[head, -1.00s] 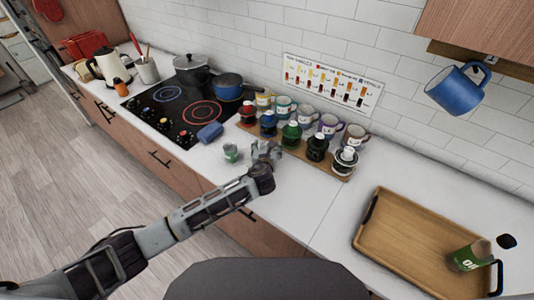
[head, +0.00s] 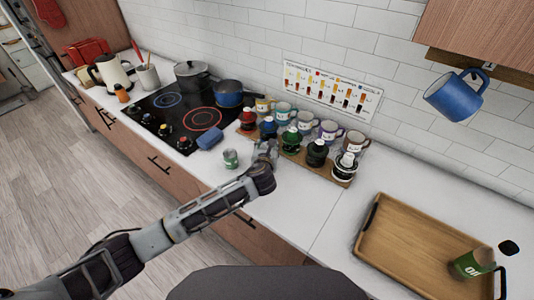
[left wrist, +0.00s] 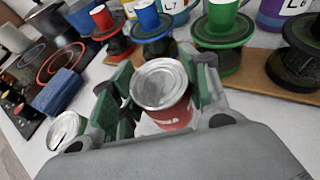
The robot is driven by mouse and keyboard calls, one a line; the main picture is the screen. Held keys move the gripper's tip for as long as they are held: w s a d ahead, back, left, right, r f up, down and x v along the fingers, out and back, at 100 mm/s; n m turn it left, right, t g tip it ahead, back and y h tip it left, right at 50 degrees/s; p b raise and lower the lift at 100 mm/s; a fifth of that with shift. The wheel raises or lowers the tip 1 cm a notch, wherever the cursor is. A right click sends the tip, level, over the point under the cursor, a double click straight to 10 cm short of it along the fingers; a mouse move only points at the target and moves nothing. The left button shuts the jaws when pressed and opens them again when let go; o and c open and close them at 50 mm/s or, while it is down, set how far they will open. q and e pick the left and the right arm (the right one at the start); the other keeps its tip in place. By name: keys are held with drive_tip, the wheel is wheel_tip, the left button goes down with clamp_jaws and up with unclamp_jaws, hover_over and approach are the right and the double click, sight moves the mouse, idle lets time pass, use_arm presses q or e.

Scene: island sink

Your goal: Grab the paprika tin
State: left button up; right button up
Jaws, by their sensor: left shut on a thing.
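The paprika tin (left wrist: 164,97) is a small red can with a bare metal lid and partly hidden white lettering. It stands between the green-padded fingers of my left gripper (left wrist: 158,100) in the left wrist view. The fingers are shut on its sides. In the head view my left gripper (head: 266,152) is low over the white counter, in front of the rack of mugs, and hides most of the tin. My right gripper is not in view.
A green tin (head: 231,158) stands just left of my gripper, near a blue sponge (head: 209,136). A wooden rack (head: 340,182) with mugs and coloured-topped stands is close behind. A wooden tray (head: 405,250) sits at right. Counter between is clear.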

use_arm(q)
wheel_tip(320, 180, up, 7)
drive_tip(key=shift+f, duration=0.15)
drive_tip(key=shift+f, duration=0.1)
idle(0.6)
